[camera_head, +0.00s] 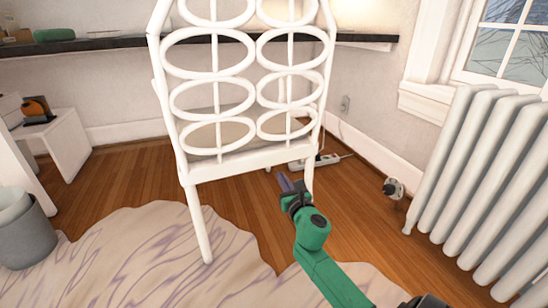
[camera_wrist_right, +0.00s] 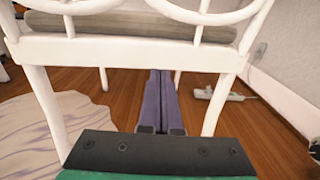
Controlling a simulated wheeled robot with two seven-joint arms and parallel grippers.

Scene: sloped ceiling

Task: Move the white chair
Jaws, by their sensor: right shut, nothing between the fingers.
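The white chair (camera_head: 240,168) stands upright in the middle of the head view, its oval-patterned back toward me. One near leg rests at the edge of the patterned rug. My right gripper (camera_head: 284,182) is shut and empty, just below the seat rail near the chair's right leg. In the right wrist view the shut fingers (camera_wrist_right: 160,100) point under the seat, between the two near legs, with the chair's rail (camera_wrist_right: 125,52) above them. I cannot tell whether they touch the chair. My left gripper is not in view.
A white radiator (camera_head: 480,180) stands at the right under the window. A power strip (camera_head: 315,161) lies on the wood floor behind the chair. A grey bin (camera_head: 28,235) and small white table (camera_head: 65,145) are at the left. A dark shelf (camera_head: 90,43) runs along the wall.

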